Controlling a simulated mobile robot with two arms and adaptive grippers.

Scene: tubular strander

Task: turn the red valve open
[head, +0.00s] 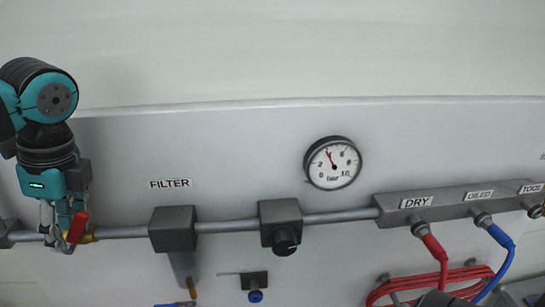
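The red valve handle (77,228) is at the lower left, on a brass valve body (88,237) in the grey pipe. It is tilted, its upper end leaning to the right. My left gripper (58,232) comes down from above, with its fingers at the pipe, right beside the handle on its left. The fingers and the handle overlap in this view, so I cannot tell whether they touch or whether the fingers are shut.
The pipe (122,232) runs right through a filter block (172,229) and a regulator with a black knob (285,240) to a manifold (390,209) with red and blue hoses. A round gauge (333,163) sits above the pipe.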

